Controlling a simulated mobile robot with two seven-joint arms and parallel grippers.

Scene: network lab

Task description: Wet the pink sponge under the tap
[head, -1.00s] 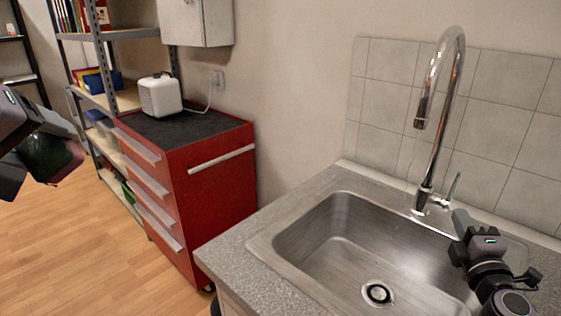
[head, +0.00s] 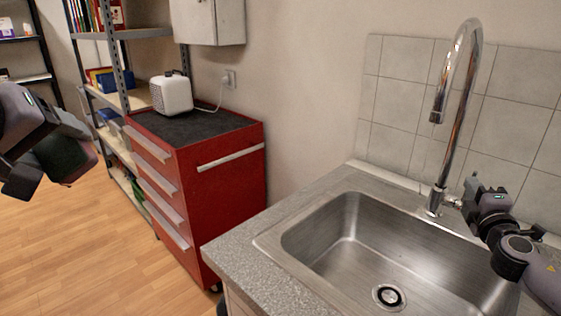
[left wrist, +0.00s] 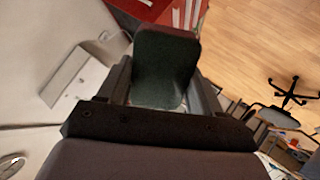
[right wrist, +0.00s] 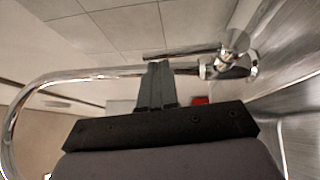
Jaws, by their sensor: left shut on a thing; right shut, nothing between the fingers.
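My left gripper (head: 52,150) is at the far left of the head view, shut on a block-shaped sponge (head: 66,158). My right gripper (head: 472,188) is shut and empty beside the tap's base. In the right wrist view its fingertips (right wrist: 157,68) are close to the tap lever (right wrist: 185,51); I cannot tell whether they touch.
The steel sink (head: 330,255) with a round drain (head: 389,297) is empty. A grey counter (head: 232,252) surrounds it. A red tool cabinet (head: 222,205) carrying a small white appliance (head: 171,93) stands left of it. Shelving (head: 110,85) is behind. The floor at left is clear.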

